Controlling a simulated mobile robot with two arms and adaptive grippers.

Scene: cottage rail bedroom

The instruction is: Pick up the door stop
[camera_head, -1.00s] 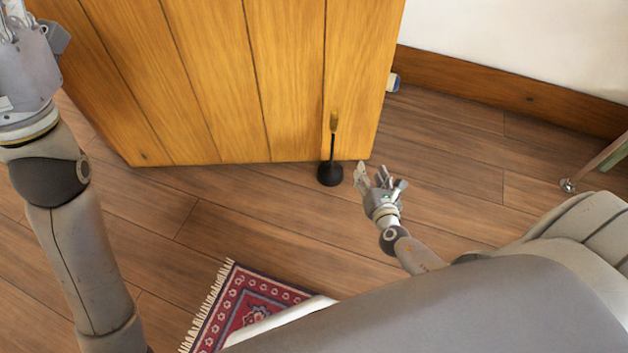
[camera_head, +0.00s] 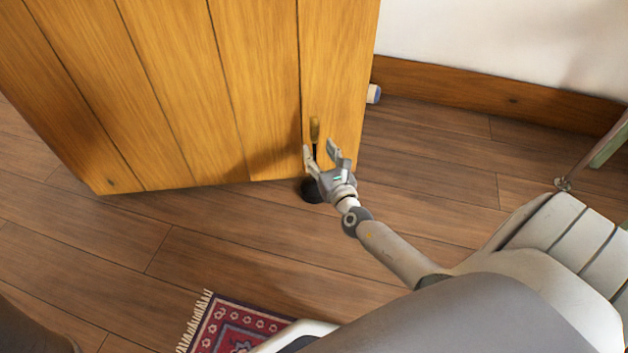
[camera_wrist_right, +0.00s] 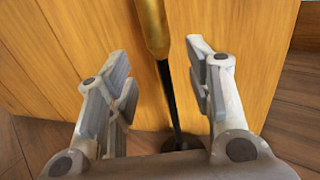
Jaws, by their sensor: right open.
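The door stop has a black round base (camera_head: 312,190) on the floor, a thin black stem and a brass-coloured top (camera_head: 315,129). It stands upright at the foot of the wooden door. My right gripper (camera_head: 322,155) is open in front of it and hides part of the stem and base. In the right wrist view, the brass top (camera_wrist_right: 153,25) and black stem (camera_wrist_right: 168,95) show between the two spread fingers of my gripper (camera_wrist_right: 160,85). The fingers look apart from the stem. My left gripper is out of view.
The wooden door (camera_head: 200,90) stands right behind the door stop. A red patterned rug (camera_head: 235,325) lies at the front. A wooden skirting board (camera_head: 500,97) runs along the white wall. A thin furniture leg (camera_head: 590,155) stands at right. Floorboards between are clear.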

